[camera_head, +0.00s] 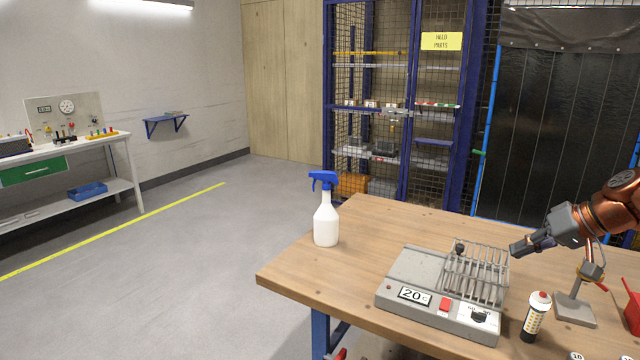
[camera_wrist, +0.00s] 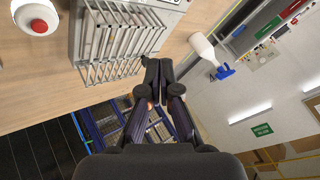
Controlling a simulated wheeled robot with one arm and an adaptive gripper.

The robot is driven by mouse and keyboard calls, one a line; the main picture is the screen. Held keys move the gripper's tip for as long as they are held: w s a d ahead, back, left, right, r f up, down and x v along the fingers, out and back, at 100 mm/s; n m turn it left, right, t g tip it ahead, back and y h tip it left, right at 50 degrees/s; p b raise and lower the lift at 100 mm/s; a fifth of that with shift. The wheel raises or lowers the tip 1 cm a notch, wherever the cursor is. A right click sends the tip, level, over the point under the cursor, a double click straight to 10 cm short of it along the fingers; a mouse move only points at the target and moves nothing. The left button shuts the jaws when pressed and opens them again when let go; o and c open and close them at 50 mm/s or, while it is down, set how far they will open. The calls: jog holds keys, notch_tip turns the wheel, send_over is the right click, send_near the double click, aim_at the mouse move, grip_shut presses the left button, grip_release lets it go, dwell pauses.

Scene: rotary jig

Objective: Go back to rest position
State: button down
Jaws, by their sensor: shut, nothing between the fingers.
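My gripper (camera_head: 532,245) reaches in from the right in the head view, above the wooden table. Its fingers are shut with nothing between them, and they point left towards the wire rack (camera_head: 476,272) of the grey rotary jig (camera_head: 415,275). A small gap seems to separate the fingertips from the rack. In the wrist view, the closed fingers of my gripper (camera_wrist: 157,75) are at the middle, and the rack (camera_wrist: 120,42) is just beyond them to the left.
A white spray bottle (camera_head: 326,225) with a blue head stands near the table's left corner. A capped container (camera_head: 536,315), a grey stand (camera_head: 575,308) and a red bin (camera_head: 631,310) are at the right. The wooden tabletop (camera_head: 385,220) is clear behind the jig.

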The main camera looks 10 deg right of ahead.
jog(key=s+a+n+g+p, duration=0.1)
jog(key=s+a+n+g, duration=0.2)
jog(key=a, duration=1)
jog(key=s+a+g+p, duration=0.15)
jog(key=s+a, duration=0.35)
jog(key=a, duration=0.9)
jog(key=s+a+f+g+h, duration=0.1)
jog(key=s+f, duration=0.2)
jog(key=s, duration=0.4)
jog(key=s+a+f+g+h+p, duration=0.1)
jog(key=s+f, duration=0.3)
jog(key=s, duration=0.4)
jog(key=s+f+m+g+h+p, duration=0.1)
jog(key=s+f+g+h, duration=0.1)
jog(key=s, duration=0.6)
notch_tip(320, 180, down, 2)
jog(key=shift+s+a+h, duration=0.25)
jog(key=shift+a+h, duration=0.15)
jog(key=shift+h, duration=0.2)
jog(key=shift+d, duration=0.1)
